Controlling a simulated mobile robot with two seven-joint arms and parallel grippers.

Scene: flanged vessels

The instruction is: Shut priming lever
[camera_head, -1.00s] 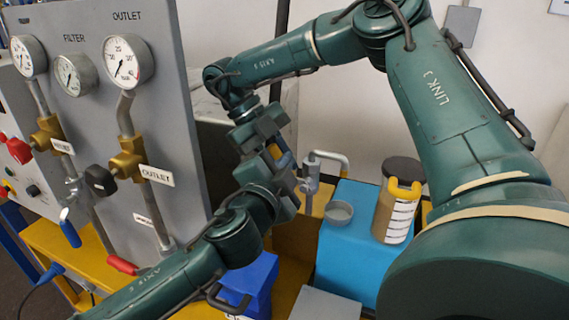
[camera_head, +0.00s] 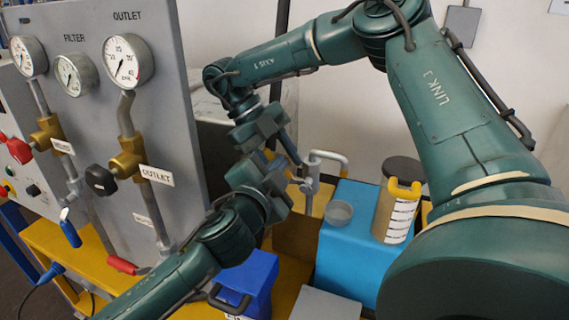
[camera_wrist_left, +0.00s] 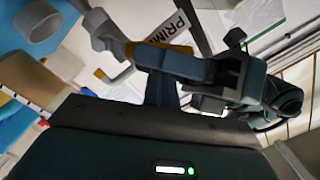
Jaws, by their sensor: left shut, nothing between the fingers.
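The priming valve (camera_head: 308,184) is a grey fitting on a bent grey pipe, right of my grippers in the head view. A slim blue-grey bar (camera_head: 288,147), which looks like its lever, slants from it up and left toward my right gripper (camera_head: 262,132). My left gripper (camera_head: 268,178) is just below, left of the valve; its fingers are mostly hidden in the head view. In the left wrist view its shut, empty fingers (camera_wrist_left: 166,88) lie close to a blue-grey bar (camera_wrist_left: 172,62), with contact unclear. A partly hidden "PRIMI…" label (camera_wrist_left: 180,22) is behind. My right gripper's fingertips are hidden.
The grey panel (camera_head: 165,75) with gauges and brass valves stands at left. A light-blue box (camera_head: 345,255) with a grey cup (camera_head: 339,212) and a tan canister (camera_head: 393,212) is at right. A dark-blue box (camera_head: 258,280) sits below my left wrist.

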